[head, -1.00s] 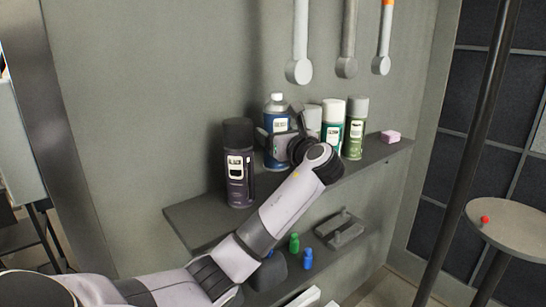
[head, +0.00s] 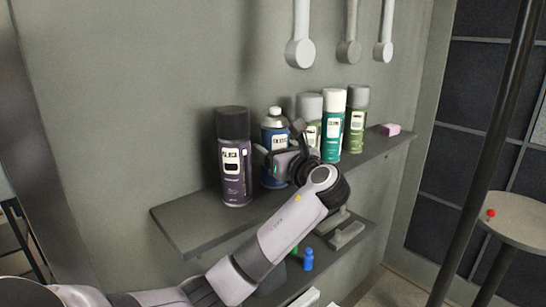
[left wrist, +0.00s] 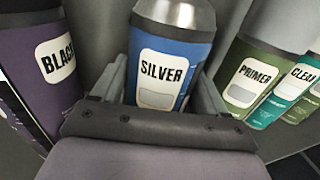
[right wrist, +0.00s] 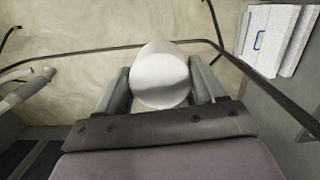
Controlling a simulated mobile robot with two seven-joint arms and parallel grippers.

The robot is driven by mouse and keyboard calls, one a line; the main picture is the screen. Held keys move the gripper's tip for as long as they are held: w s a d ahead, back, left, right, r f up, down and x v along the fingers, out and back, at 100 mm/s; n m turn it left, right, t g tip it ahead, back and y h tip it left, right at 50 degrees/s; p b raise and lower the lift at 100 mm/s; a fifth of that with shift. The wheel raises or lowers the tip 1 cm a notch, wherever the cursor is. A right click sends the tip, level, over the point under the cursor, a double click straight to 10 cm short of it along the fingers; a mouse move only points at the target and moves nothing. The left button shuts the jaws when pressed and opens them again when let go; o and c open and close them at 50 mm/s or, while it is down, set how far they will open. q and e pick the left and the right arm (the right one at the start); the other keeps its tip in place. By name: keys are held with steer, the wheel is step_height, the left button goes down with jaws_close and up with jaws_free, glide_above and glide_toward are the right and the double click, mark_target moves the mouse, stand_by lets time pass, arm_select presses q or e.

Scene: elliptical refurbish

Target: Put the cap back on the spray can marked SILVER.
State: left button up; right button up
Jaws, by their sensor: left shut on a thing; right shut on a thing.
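The SILVER spray can (head: 272,140) is blue, upright and capless, with a pale nozzle top. It is at the upper shelf between the black and grey-capped cans. My left gripper (head: 282,160) is shut on its body. In the left wrist view the SILVER can (left wrist: 168,60) shows its label between the fingers. Its base is partly hidden, so I cannot tell whether it touches the shelf. My right gripper (right wrist: 160,92) is shut on a pale rounded cap (right wrist: 160,73), seen only in the right wrist view.
The BLACK can (head: 234,160) stands close left of the SILVER can. The PRIMER can (left wrist: 258,75), green can (head: 332,125) and olive can (head: 356,120) stand to its right. A pink block (head: 390,130) lies at the shelf's right end. A lower shelf holds a blue bottle (head: 308,260).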

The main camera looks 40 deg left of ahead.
arm_select(q)
steer(key=shift+s+d, duration=0.1)
steer(key=shift+f, duration=0.1)
steer(key=o, duration=1.3)
steer(key=v, duration=1.2)
steer(key=shift+b, duration=0.4)
steer(key=shift+d, duration=0.15)
